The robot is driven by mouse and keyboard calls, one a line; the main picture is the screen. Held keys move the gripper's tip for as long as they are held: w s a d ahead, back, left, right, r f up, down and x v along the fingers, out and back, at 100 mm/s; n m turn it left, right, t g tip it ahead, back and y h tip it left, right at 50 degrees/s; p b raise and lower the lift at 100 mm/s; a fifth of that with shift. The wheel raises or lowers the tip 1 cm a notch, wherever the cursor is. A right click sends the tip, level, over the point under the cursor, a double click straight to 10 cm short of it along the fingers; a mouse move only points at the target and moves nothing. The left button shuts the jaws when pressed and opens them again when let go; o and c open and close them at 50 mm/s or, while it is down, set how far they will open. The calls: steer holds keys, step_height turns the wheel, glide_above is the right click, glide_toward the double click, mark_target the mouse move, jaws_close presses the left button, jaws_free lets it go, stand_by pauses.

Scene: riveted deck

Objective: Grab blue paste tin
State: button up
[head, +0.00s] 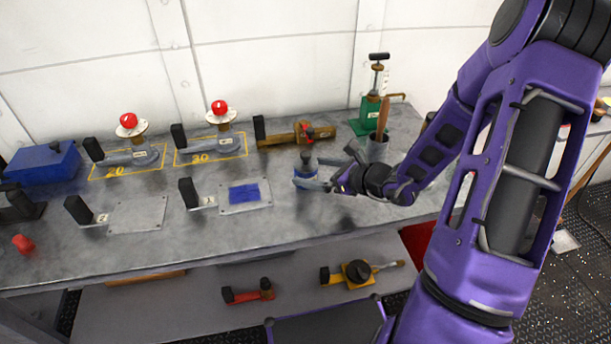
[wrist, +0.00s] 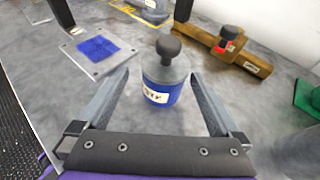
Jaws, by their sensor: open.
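The blue paste tin (wrist: 162,81) is a short cylinder with a grey upper part, a blue band with a white label, and a dark round knob on top. It stands upright on the grey bench. In the head view the tin (head: 306,168) is near the bench's front right part, partly hidden by my gripper. My gripper (head: 312,180) is open and low over the bench, with its fingers on either side of the tin. In the wrist view my gripper (wrist: 160,95) has one finger left and one right of the tin, with a visible gap on each side.
A plate with a blue patch (head: 244,194) lies left of the tin. A brown wooden tool (head: 290,137) lies behind it. A grey cup (head: 378,148) and a green-based pump (head: 372,112) stand behind my wrist. Bare bench lies in front of the tin.

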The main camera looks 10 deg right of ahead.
steer(key=x, duration=0.6)
steer(key=shift+w+f, duration=0.3)
steer(key=shift+w, duration=0.05)
steer(key=shift+d, duration=0.1)
steer(key=c, duration=1.5)
